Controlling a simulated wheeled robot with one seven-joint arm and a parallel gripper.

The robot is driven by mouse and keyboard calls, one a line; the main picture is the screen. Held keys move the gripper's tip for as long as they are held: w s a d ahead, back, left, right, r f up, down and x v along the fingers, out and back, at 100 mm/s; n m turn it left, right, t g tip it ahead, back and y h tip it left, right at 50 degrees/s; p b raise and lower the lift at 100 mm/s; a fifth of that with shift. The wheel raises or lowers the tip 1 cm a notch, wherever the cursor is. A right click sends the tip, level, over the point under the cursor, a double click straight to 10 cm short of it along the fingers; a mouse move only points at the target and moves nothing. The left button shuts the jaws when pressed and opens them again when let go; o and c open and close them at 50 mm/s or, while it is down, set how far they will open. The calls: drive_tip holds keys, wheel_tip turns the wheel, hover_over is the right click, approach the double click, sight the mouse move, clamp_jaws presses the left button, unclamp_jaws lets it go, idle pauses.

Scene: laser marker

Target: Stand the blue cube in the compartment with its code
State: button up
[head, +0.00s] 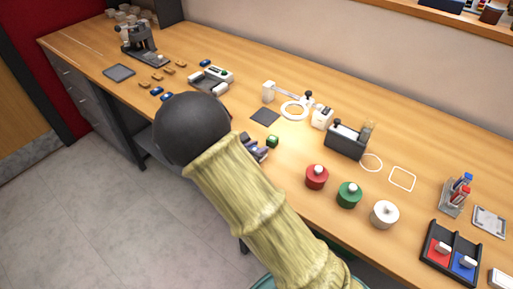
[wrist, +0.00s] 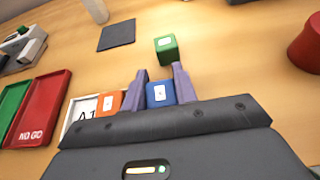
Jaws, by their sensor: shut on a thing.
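In the wrist view, my gripper (wrist: 160,78) is shut on the blue cube (wrist: 160,95), which sits between its two purple fingers. The cube's upper face has a white label with a mark too small to read. Behind the fingers, a green cube (wrist: 166,48) with a white label stands apart on the table; it also shows in the head view (head: 272,141). A white-rimmed tray marked A1 (wrist: 86,107) is left of the fingers, with an orange cube (wrist: 107,100) at it. My gripper's body hides much of the tray and its other compartments.
A red NO GO tray (wrist: 40,112) and a green tray (wrist: 14,103) lie further left. A dark square mat (wrist: 117,35) lies behind. A red round-handled pot (head: 317,177) stands right of the green cube in the head view. Table around the green cube is bare.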

drive_tip(key=o, duration=1.1)
drive_tip(key=v, duration=1.7)
drive_tip(key=shift+s+a, duration=0.15)
drive_tip(key=shift+a, duration=0.05)
drive_tip(key=shift+d, duration=0.15)
